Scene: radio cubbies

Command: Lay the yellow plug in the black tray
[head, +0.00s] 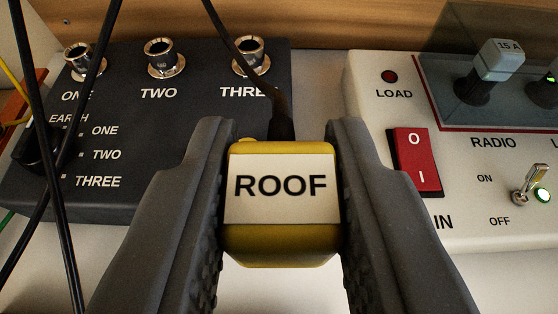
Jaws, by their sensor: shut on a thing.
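The yellow plug (281,250) is a rounded yellow block with a white label reading ROOF. My gripper (281,205) is shut on it, one dark ribbed finger on each side. A black cable runs from the plug's far end up to the top of the picture. The plug hides part of the pale surface and the front right of the dark box behind it. I see no black tray that I can make out in this view.
A dark box (115,175) with sockets ONE, TWO and THREE stands at the left, with black cables hanging in front. A white panel (470,235) at the right carries a red rocker switch (415,162), a toggle switch (530,185) and a clear cover. Wood (330,22) lies behind.

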